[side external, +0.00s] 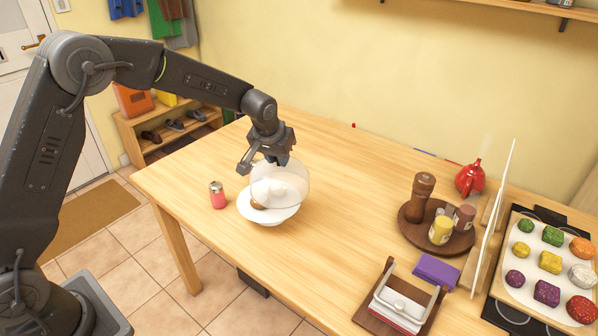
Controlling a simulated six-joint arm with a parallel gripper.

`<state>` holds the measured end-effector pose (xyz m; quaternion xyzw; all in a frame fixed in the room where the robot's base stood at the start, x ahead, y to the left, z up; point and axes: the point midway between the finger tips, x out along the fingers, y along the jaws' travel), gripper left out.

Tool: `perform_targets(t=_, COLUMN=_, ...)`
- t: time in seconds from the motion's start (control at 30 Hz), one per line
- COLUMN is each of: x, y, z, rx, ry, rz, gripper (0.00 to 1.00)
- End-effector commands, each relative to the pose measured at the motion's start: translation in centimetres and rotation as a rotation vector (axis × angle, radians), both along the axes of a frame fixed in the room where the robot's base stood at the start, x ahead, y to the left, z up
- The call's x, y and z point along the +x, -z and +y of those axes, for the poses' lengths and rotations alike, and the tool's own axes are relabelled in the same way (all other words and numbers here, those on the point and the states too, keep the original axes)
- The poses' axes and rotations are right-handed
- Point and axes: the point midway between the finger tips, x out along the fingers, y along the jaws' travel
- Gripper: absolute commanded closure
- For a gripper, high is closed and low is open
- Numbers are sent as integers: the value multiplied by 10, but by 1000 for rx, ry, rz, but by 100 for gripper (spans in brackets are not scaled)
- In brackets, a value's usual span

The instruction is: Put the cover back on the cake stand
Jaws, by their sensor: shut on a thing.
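The clear dome cover (292,180) hangs from my gripper (263,160), tilted, over the white cake stand (268,215). My gripper is shut on the top of the cover. The cover overlaps the stand's plate in this view, and I cannot tell whether its rim touches the plate. Something white and brown (262,201) shows through and below the cover, on the stand. The grip point itself is partly hidden by the gripper's fingers.
A pink shaker (217,196) stands left of the stand.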

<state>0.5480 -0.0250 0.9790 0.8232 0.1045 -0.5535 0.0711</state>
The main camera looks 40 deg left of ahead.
Motion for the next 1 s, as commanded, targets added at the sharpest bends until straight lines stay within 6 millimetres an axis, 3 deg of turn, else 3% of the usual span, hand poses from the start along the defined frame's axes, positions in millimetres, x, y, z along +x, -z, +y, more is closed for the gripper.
perform_targets(t=0.1, x=0, y=-6, z=29, rx=2, ry=-118, rz=-4, gripper=100)
perform_targets(t=0.23, x=0, y=-7, z=43, rx=3, ry=-183, rz=-6, gripper=100)
perform_targets(t=1.0, x=-1, y=51, z=43, rx=3, ry=-189, rz=-5, gripper=100)
